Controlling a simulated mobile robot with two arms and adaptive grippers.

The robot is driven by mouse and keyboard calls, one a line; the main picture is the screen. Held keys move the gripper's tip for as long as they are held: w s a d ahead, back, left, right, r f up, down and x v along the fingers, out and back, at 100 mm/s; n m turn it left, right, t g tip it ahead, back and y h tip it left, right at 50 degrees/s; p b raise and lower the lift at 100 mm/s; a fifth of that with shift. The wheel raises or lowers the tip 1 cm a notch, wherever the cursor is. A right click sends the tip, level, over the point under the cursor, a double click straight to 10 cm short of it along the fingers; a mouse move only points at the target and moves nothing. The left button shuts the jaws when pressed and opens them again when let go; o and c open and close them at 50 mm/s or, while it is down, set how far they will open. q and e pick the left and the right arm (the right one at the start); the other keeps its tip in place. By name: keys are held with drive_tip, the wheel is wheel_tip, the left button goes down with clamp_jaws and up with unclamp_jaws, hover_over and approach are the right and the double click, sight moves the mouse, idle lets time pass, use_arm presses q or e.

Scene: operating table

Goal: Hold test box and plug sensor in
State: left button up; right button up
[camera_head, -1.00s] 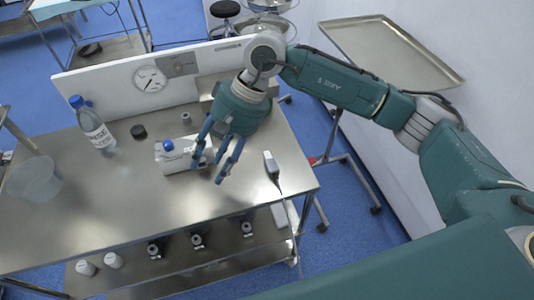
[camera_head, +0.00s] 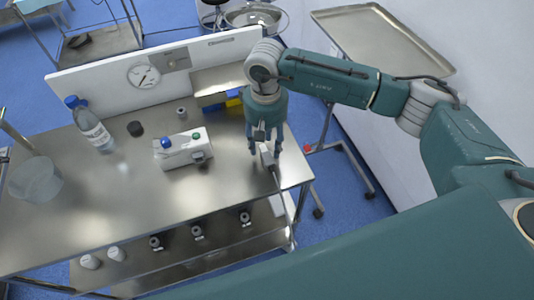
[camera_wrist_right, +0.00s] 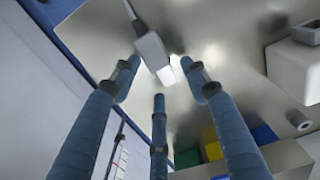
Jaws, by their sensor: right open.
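The white test box (camera_head: 187,152) lies on the steel table, with a blue knob on top and a dark round socket on its front right. Its edge shows at the right of the wrist view (camera_wrist_right: 293,70). The pale sensor (camera_head: 268,156) lies to the right of the box, near the table's right edge, its cable running off the front. In the wrist view the sensor (camera_wrist_right: 151,50) and its light tip sit between and beyond the fingertips. My right gripper (camera_head: 265,145) is open, pointing down above the sensor, partly hiding it. My left gripper is out of view.
Blue and yellow blocks (camera_head: 216,104) are under a shelf behind my right gripper. The table's front middle is clear.

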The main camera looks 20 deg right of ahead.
drive_tip(key=shift+w+f, duration=0.1)
drive_tip(key=shift+f, duration=0.9)
drive_tip(key=c, duration=1)
